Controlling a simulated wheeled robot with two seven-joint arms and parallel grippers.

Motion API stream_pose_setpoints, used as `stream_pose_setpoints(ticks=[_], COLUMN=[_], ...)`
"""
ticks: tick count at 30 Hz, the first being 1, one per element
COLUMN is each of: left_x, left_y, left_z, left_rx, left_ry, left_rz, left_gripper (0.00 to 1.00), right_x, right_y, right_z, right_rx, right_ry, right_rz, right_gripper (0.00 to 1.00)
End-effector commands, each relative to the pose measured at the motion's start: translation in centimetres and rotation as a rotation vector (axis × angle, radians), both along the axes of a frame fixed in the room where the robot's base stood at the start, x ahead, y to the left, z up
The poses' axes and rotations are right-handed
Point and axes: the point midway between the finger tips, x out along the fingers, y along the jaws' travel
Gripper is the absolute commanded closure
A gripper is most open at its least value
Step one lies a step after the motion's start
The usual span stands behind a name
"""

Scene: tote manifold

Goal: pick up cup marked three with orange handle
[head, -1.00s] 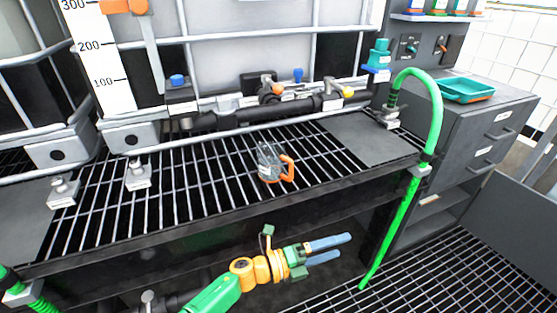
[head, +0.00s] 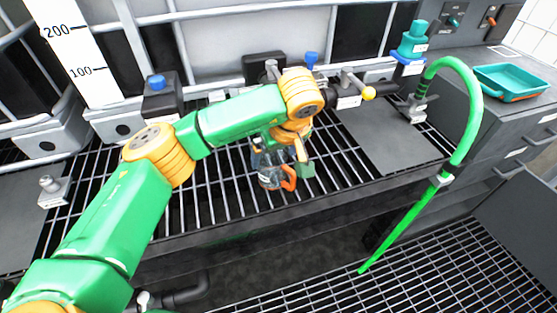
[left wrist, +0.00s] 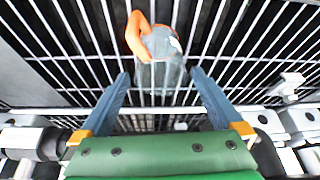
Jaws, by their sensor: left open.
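The cup (head: 268,178) is grey and see-through with an orange handle (head: 289,178). It stands on the grated shelf (head: 215,205), and its marking is too small to read. My left gripper (head: 262,150) comes down over the cup from above, its fingers partly hidden by my arm in the head view. In the left wrist view the cup (left wrist: 160,75) lies between and just beyond the two blue fingertips of my open left gripper (left wrist: 160,75), with the orange handle (left wrist: 138,38) on its far side. I see a gap on each side of the cup. My right gripper is not in view.
A green hose (head: 470,120) arches at the right. A teal tray (head: 510,80) sits on the grey cabinet. The grating left of the cup is clear.

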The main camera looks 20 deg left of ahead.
Motion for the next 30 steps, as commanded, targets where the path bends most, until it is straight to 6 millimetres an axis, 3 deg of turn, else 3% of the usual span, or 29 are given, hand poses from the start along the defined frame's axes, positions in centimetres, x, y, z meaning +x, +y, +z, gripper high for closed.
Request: stream_pose_setpoints(ticks=[12, 20, 22, 28, 30], left_x=[2.1, 2.4, 2.4, 2.4, 2.4], left_y=[1.5, 1.7, 1.7, 1.7, 1.7], left_z=[-6.9, -7.7, -7.7, -7.7, -7.7], left_rx=[-0.004, -0.004, -0.005, -0.005, -0.005], left_ry=[0.004, 0.001, 0.001, 0.001, 0.001], left_rz=[0.003, 0.001, 0.001, 0.001, 0.001], left_gripper=[0.0, 0.0, 0.11, 0.65, 0.71], right_x=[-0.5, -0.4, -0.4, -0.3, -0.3], right_y=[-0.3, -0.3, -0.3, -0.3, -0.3], right_z=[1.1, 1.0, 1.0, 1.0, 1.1], right_rx=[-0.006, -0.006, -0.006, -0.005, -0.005], right_ry=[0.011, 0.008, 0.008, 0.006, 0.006], right_rz=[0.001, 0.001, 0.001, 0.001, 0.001], right_gripper=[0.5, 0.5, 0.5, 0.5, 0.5])
